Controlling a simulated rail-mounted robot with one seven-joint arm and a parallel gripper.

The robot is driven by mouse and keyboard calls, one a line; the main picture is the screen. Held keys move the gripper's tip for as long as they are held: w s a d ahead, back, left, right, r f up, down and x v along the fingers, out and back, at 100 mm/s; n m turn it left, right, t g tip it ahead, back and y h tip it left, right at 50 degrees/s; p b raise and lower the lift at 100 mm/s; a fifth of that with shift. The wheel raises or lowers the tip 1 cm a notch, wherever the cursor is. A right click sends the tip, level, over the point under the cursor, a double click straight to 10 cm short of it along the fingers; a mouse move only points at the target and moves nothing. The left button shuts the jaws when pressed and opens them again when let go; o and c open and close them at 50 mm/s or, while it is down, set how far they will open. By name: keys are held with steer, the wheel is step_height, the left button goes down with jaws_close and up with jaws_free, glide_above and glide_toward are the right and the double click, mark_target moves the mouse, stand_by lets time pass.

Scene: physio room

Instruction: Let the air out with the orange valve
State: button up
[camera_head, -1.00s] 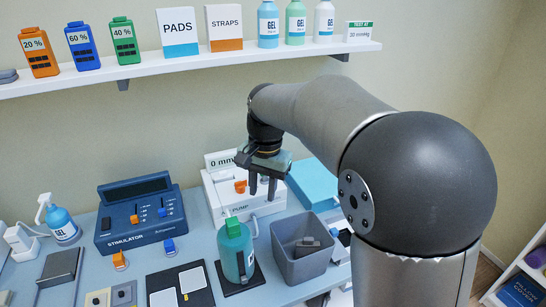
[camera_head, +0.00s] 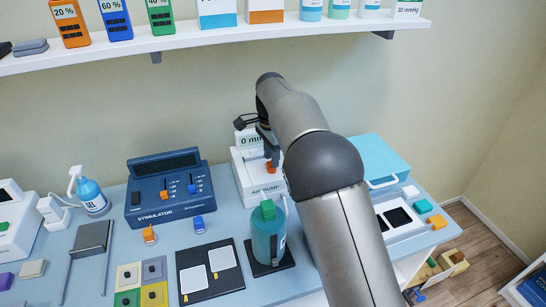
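The white air pump (camera_head: 247,183) stands at the back of the table in the head view. Its sign above reads "0 mm", with the rest cut off by my arm. The orange valve (camera_head: 271,167) shows on the pump, close to my arm's edge. My gripper (camera_head: 268,150) is directly at the valve, pointing down, its dark fingers just above or against the orange part. I cannot tell whether they touch it. The fingers overlap in this view and my arm hides part of the pump, so the gap between them does not show.
A teal bottle with a green cap (camera_head: 266,235) stands in front of the pump. The blue stimulator (camera_head: 167,190) is to the left. A blue box (camera_head: 377,158) lies to the right. A shelf (camera_head: 215,42) runs along the wall above.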

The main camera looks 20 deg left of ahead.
steer(key=shift+f, duration=0.6)
steer(key=shift+c, duration=0.3)
steer(key=c, duration=0.6)
